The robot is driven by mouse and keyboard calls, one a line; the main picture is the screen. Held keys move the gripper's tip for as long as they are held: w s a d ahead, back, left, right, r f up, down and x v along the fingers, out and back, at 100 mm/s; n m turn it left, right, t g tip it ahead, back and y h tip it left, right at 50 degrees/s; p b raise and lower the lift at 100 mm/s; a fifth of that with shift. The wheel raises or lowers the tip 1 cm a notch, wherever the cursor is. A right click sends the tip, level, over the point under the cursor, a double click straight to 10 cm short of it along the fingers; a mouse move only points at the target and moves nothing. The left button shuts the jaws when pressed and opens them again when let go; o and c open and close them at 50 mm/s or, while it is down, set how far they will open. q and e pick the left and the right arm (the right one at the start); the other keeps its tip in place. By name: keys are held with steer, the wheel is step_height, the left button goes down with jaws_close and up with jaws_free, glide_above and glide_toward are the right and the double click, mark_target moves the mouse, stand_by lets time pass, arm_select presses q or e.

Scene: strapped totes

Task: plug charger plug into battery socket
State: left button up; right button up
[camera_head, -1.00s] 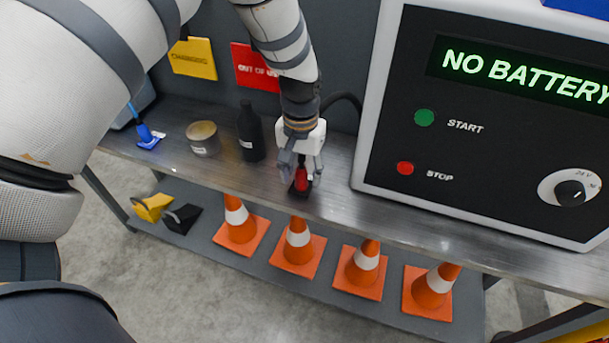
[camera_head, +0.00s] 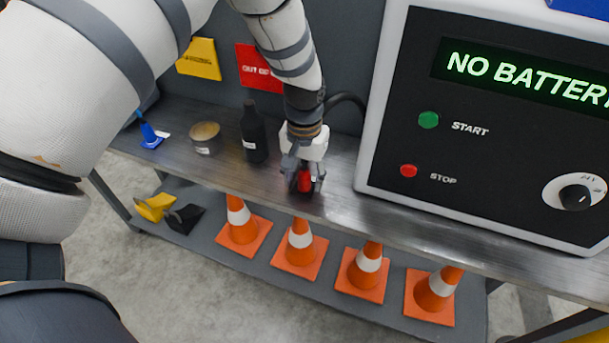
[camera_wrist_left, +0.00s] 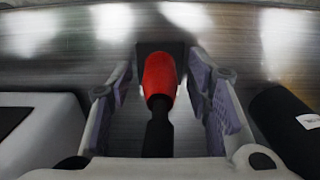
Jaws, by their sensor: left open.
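The charger plug (camera_head: 304,181), a red body with a black cable, stands at the front of the metal bench, beside the charger. In the left wrist view the red plug (camera_wrist_left: 159,76) lies between my two fingers, with its cable running toward the palm. My left gripper (camera_head: 305,180) is open around the plug, a finger on each side with gaps showing in the wrist view. The charger (camera_head: 390,160) has a green "NO BATTERY" display. I see no battery or battery socket. My right gripper is out of view.
Several orange cones (camera_head: 300,246) and yellow and black pieces (camera_head: 154,207) are on the lower shelf. A red sign (camera_head: 257,69) hangs behind.

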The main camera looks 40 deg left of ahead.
mark_target(305, 162)
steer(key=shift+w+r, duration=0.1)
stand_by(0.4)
arm_select(q)
jaws_close()
steer(key=shift+r, duration=0.15)
steer(key=shift+r+p, duration=1.1)
steer(key=shift+r, duration=1.75)
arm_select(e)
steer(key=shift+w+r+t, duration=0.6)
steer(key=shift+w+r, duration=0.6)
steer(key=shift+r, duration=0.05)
arm_select(q)
steer(key=shift+r+p, duration=0.85)
steer(key=shift+r, duration=2.2)
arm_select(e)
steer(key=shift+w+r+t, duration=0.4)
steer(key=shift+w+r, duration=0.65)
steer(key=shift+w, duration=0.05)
